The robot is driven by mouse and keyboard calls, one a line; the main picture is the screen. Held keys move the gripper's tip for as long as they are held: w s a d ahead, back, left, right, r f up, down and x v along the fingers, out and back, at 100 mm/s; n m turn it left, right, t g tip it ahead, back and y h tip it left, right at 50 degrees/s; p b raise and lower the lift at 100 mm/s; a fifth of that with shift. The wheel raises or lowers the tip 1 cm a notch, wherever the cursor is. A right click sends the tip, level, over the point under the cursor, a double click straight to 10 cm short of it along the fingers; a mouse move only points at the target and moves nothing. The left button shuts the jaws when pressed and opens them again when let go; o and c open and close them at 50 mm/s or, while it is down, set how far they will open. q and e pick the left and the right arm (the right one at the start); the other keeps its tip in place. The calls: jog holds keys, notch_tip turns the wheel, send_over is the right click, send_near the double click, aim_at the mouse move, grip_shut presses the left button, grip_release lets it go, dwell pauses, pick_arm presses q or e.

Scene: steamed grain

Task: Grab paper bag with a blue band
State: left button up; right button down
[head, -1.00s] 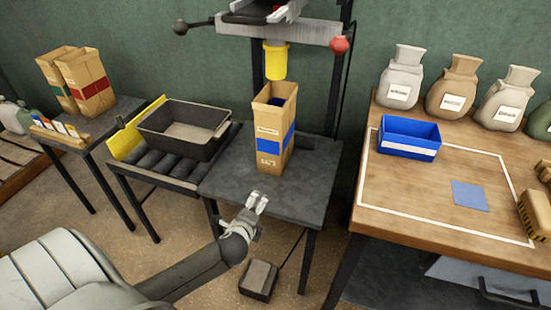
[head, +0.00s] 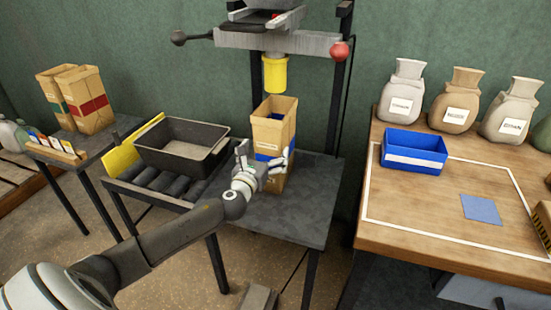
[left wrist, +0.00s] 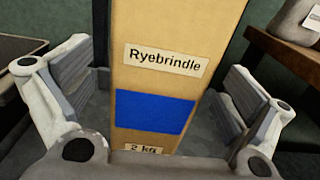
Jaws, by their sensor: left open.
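The paper bag with a blue band (head: 273,128) stands upright and open-topped on the grey table under the yellow spout. Its lower part is partly hidden behind my left gripper (head: 264,158) in the head view. In the left wrist view the bag (left wrist: 172,75) fills the middle, with a "Ryebrindle" label, the blue band and a "2 kg" label. My left gripper (left wrist: 165,100) is open, with one finger on each side of the bag and visible gaps between fingers and bag. My right gripper is not in view.
A black bin (head: 183,145) sits on rollers left of the bag. The yellow spout (head: 275,74) hangs just above the bag. Bags with red and green bands (head: 88,100) stand on the left table. A blue bin (head: 413,152) and several sacks are on the wooden bench.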

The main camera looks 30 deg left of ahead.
pick_arm(q)
jog(key=x, duration=0.5)
jog(key=shift+w+b, duration=0.2)
jog(key=shift+b, duration=0.2)
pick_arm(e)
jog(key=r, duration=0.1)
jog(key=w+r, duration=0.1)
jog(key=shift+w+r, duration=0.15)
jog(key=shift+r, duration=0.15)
pick_arm(q)
jog(key=shift+r, duration=0.15)
jog(key=c, duration=1.9)
jog(key=shift+a+r, duration=0.1)
jog(key=shift+r, duration=0.3)
jog(key=shift+c, duration=0.6)
jog(key=shift+w+f, duration=0.15)
